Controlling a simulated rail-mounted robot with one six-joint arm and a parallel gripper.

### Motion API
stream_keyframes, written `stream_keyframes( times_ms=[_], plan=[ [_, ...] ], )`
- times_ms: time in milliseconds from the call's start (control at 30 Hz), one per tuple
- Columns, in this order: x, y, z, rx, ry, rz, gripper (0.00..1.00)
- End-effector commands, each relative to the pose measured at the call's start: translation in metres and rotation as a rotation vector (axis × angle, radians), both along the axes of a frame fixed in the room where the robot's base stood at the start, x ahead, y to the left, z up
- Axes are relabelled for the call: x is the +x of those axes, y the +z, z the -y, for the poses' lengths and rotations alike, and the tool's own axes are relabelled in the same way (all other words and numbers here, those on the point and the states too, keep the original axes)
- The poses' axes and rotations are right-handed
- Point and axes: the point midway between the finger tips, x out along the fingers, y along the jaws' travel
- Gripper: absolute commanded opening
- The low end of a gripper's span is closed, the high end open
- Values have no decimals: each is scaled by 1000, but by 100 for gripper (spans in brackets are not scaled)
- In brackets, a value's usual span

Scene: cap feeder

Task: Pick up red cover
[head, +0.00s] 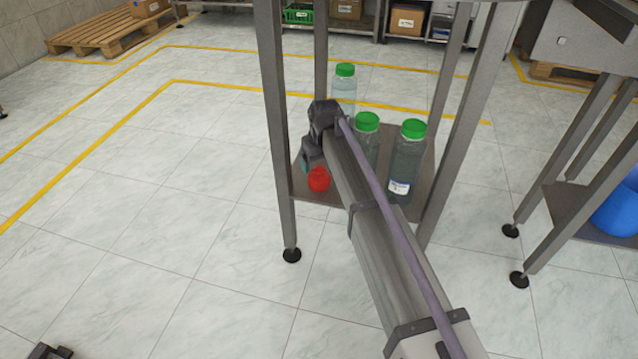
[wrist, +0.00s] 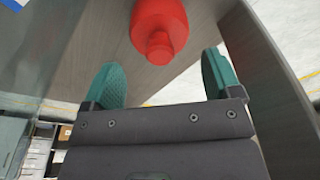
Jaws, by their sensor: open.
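The red cover (head: 319,179) sits on the low shelf of a metal stand, near its left front leg in the head view. In the wrist view the red cover (wrist: 159,27) has a wide round body and a narrower knob, and its top is cut off by the frame edge. My gripper (wrist: 165,80) is open, with two teal fingers spread apart. The cover lies beyond the fingertips, roughly between their lines, and nothing is held. In the head view my gripper (head: 308,164) is mostly hidden by my arm, just above and left of the cover.
Clear bottles with green caps (head: 408,160) stand on the same shelf (head: 309,194), right of and behind the cover. Metal legs (head: 276,130) frame the shelf. A blue container (head: 616,212) sits on another stand at right.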

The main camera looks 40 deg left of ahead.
Motion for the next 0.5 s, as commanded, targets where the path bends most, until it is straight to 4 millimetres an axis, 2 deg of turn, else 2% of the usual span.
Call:
stream_keyframes(
  times_ms=[67,300,500],
  plan=[
    [0,-5,0,0,0,0,84],
    [2,-51,-5,0,0,0,84],
    [2,-49,-5,0,0,0,84]
  ],
)
